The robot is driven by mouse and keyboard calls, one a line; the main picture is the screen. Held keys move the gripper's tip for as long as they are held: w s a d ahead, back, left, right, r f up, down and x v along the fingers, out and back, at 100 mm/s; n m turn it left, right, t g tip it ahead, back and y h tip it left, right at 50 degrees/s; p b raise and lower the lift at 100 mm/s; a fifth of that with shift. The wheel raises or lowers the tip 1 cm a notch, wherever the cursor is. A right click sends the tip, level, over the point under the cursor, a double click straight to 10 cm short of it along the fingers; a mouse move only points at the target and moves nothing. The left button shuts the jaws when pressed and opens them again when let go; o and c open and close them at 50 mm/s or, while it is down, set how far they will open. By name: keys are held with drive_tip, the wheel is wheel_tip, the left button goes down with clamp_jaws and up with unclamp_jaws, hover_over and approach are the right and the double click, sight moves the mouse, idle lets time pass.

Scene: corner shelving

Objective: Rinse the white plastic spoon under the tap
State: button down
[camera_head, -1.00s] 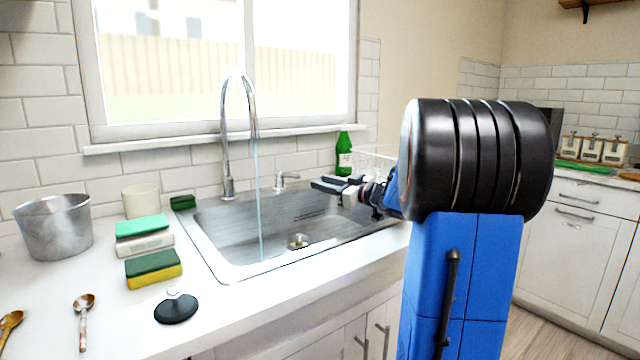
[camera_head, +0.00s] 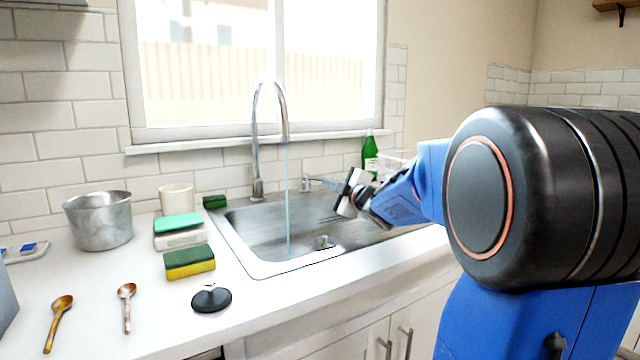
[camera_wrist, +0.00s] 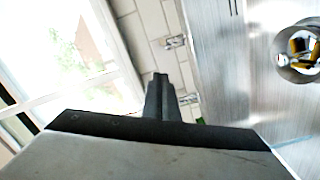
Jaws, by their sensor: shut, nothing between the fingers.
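No white plastic spoon can be made out in either view. The chrome tap (camera_head: 257,130) arches over the sink and a thin water stream (camera_head: 287,205) falls from its spout into the steel basin (camera_head: 255,225). My gripper (camera_head: 332,184) is over the right part of the sink, near the small tap handle (camera_head: 306,184), to the right of the stream. In the wrist view its fingers (camera_wrist: 160,92) are shut and empty. The drain (camera_wrist: 300,50) shows at the upper right there.
Left of the sink lie a wooden spoon (camera_head: 60,308), a mottled brown spoon (camera_head: 127,300), a yellow-green sponge (camera_head: 190,262) and a black stopper (camera_head: 211,299). A metal pot (camera_head: 100,220) and white cup (camera_head: 176,198) stand behind. A green bottle (camera_head: 369,155) stands behind the sink.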

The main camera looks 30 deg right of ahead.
sight(320, 179)
drive_tip(key=w+d+f+n+h, duration=0.1)
drive_tip(key=w+d+n, duration=0.1)
drive_tip(key=w, duration=0.7)
drive_tip(key=shift+w+f+g, duration=0.2)
drive_tip(key=shift+f+g, duration=0.1)
drive_tip(key=shift+f, duration=0.1)
idle(0.4)
drive_tip(key=shift+d, duration=0.7)
